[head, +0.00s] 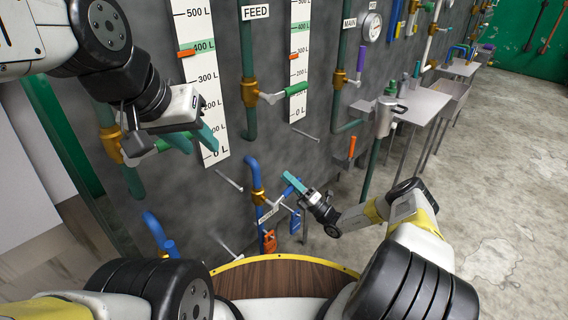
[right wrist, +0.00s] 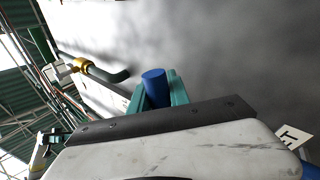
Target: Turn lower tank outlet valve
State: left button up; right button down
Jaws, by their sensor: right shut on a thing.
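A blue pipe (head: 251,170) with a brass valve body (head: 258,196) stands low on the grey tank wall, in the middle of the head view. My right gripper (head: 292,182) has its teal fingers at the blue valve handle, in front of this pipe. In the right wrist view the blue handle end (right wrist: 155,86) sits between the teal fingers, and the gripper is shut on it. My left gripper (head: 194,140) is open and empty, in front of the left level scale, well above and left of the blue valve. The far part of the handle is partly hidden by the right fingers.
A green FEED pipe (head: 247,68) with a brass valve and green handle (head: 296,89) is above. A round wooden top (head: 275,278) is in front of me. A grey side table (head: 418,104) stands right; the concrete floor is clear.

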jog(key=shift+w+d+f+m+t+h, duration=0.15)
jog(key=shift+f+m+t+h, duration=0.45)
jog(key=shift+m, duration=0.55)
jog(key=shift+w+d+f+m+t+h, duration=0.1)
jog(key=shift+f+m+t+h, duration=0.35)
jog(key=shift+m+t, duration=0.55)
jog(key=shift+w+d+f+m+t+h, duration=0.15)
jog(key=shift+f+m+t+h, duration=0.35)
jog(key=shift+m, duration=0.75)
jog(key=shift+f, duration=0.3)
jog(key=c, duration=1.5)
grip_release()
jog(key=shift+s, duration=0.1)
jog(key=v, duration=0.7)
jog(key=shift+s+d+f, duration=0.15)
jog(key=shift+d+f, duration=0.05)
jog(key=shift+f, duration=0.05)
